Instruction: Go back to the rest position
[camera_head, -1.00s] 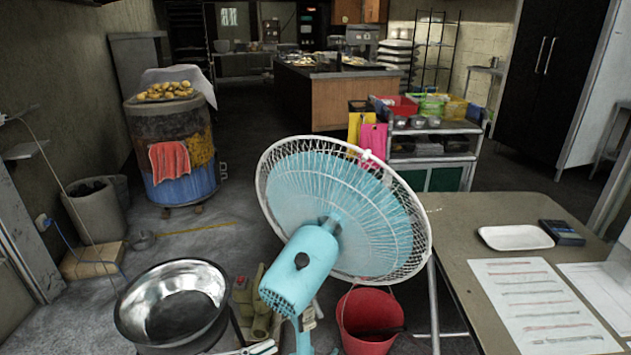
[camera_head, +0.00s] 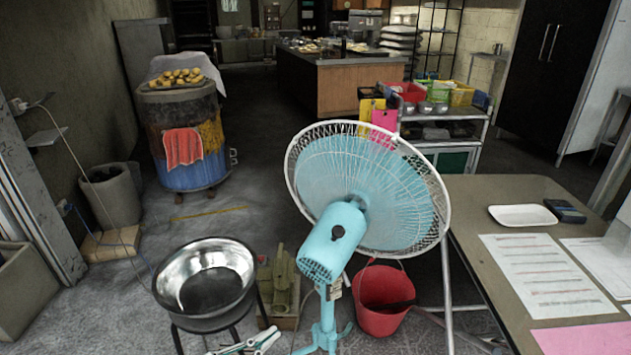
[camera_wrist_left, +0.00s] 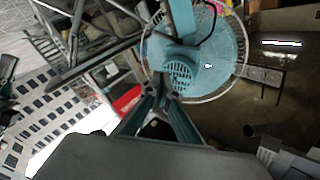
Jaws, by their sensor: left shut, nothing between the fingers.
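My left gripper (camera_head: 243,346) shows small and partly cut off at the bottom edge of the head view, between the metal bowl and the fan's base. In the left wrist view its two fingers (camera_wrist_left: 165,98) come together at the tips, with nothing held. They overlap the light-blue fan (camera_wrist_left: 183,60) in that picture; I cannot tell the gap in depth. My right gripper does not show.
The fan (camera_head: 338,240) stands in the middle. A metal bowl (camera_head: 205,278) on a stand is left of it and a red bucket (camera_head: 383,300) right of it. A table (camera_head: 470,215) with papers fills the right. Open floor (camera_head: 265,190) lies beyond.

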